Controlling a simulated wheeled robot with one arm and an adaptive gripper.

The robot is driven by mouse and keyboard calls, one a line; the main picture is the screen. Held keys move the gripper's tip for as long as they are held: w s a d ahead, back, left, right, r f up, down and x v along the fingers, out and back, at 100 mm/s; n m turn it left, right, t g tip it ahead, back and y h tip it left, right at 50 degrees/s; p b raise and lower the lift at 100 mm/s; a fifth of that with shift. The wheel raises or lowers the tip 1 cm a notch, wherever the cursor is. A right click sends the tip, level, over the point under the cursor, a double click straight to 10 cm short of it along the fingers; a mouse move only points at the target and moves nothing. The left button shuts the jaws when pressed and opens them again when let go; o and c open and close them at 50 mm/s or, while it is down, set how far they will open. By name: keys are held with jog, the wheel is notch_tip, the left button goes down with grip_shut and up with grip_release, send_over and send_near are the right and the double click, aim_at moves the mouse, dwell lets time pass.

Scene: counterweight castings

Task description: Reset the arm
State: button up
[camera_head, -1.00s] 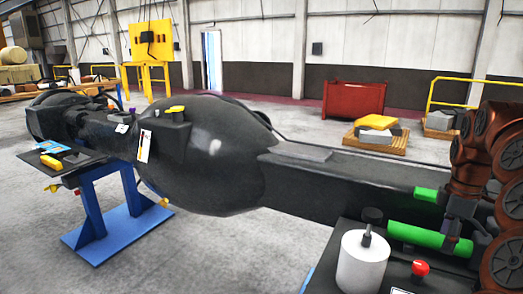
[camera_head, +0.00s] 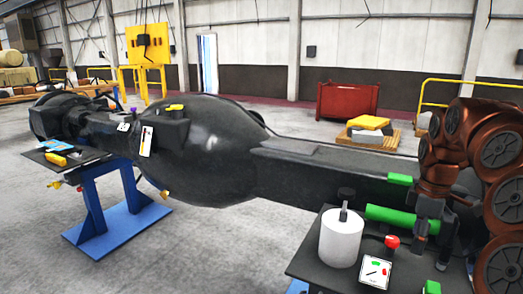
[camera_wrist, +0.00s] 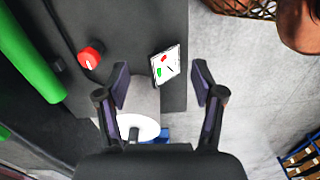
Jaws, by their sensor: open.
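My gripper (camera_wrist: 161,82) is open in the wrist view, with its two dark fingers spread and nothing between the tips. It points down over the edge of a dark bench top (camera_wrist: 172,20). A small white card (camera_wrist: 165,64) with red and green marks shows beyond and between the fingers, apart from them. In the head view my copper-coloured arm is folded at the right, with the gripper (camera_head: 432,248) low beside the bench; its fingers are hard to make out there.
On the bench, a white cylinder (camera_head: 341,240) with a dark stem, a red knob (camera_head: 392,243) and a green roller (camera_head: 402,220) stand close to my gripper. A long dark casting (camera_head: 205,150) on a blue stand (camera_head: 115,215) lies behind. Open floor shows at the front left.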

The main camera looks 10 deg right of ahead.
jog(key=s+a+f+m, duration=0.1)
jog(key=s+a, duration=0.3)
jog(key=a, duration=0.5)
jog(key=s+a+f+m, duration=0.1)
jog(key=s+a, duration=0.2)
jog(key=a, duration=0.6)
jog(key=s+a+f+m+g, duration=0.1)
jog(key=s+a+f+m, duration=0.2)
jog(key=s, duration=0.6)
jog(key=s+a+f+m+g, duration=0.1)
jog(key=s+a+f+m, duration=0.3)
jog(key=s, duration=0.4)
notch_tip(320, 180, down, 2)
jog(key=shift+s+a+m, duration=0.3)
jog(key=shift+s+a, duration=0.05)
jog(key=shift+a, duration=0.5)
jog(key=shift+w, duration=0.1)
